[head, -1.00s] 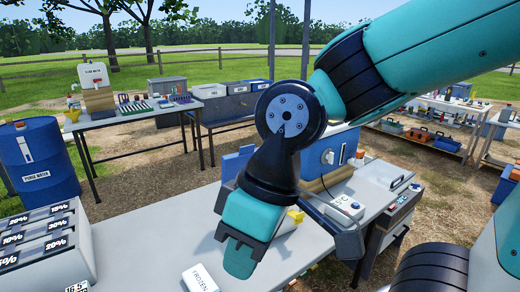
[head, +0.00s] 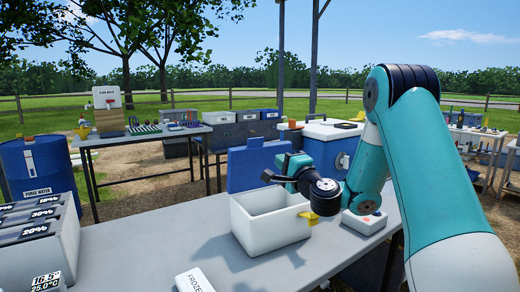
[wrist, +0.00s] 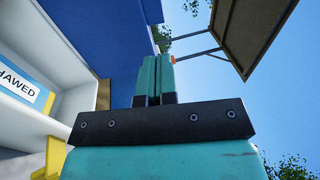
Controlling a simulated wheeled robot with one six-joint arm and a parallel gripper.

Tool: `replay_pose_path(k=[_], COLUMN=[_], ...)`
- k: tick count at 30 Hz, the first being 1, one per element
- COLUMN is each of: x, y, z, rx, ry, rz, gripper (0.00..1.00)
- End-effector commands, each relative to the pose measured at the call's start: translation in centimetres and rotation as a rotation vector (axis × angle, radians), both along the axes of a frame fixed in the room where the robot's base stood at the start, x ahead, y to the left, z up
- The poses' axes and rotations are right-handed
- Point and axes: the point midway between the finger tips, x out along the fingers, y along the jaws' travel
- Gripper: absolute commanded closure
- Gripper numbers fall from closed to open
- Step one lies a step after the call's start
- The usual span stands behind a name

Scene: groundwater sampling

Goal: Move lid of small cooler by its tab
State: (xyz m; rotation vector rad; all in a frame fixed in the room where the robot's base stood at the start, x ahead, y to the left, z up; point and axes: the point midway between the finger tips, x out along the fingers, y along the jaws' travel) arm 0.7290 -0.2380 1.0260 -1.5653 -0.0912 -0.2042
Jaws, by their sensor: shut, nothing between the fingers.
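The small cooler (head: 270,238) is a white open box on the grey table. Its blue lid (head: 244,167) stands raised at the back. A yellow piece (head: 311,217) sticks out at the cooler's front right corner; I cannot tell if it is the tab. My gripper (head: 266,177) is above the box, in front of the lid's right part, pointing left. In the wrist view my fingers (wrist: 155,62) are together and empty, beside the blue lid (wrist: 95,30). A label reading "…HAWED" (wrist: 22,85) shows inside the cooler at left. Any contact with the lid is unclear.
A white block marked "FROZEN" (head: 190,281) lies at the table's front. A white device (head: 364,222) sits right of the cooler, and a larger blue cooler (head: 325,155) stands behind. Grey labelled boxes (head: 45,262) are at left. The table left of the cooler is clear.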

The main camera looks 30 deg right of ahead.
Motion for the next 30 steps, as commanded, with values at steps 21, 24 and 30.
replay_pose_path(k=[21,24,30], x=[11.2,12.2,13.1], y=[-0.4,-0.5,-0.6], z=[2.9,2.9,2.8], rx=[-0.007,-0.007,-0.006], ry=[0.0,0.0,0.0], rz=[0.007,0.006,0.005], gripper=[1.0,1.0,1.0])
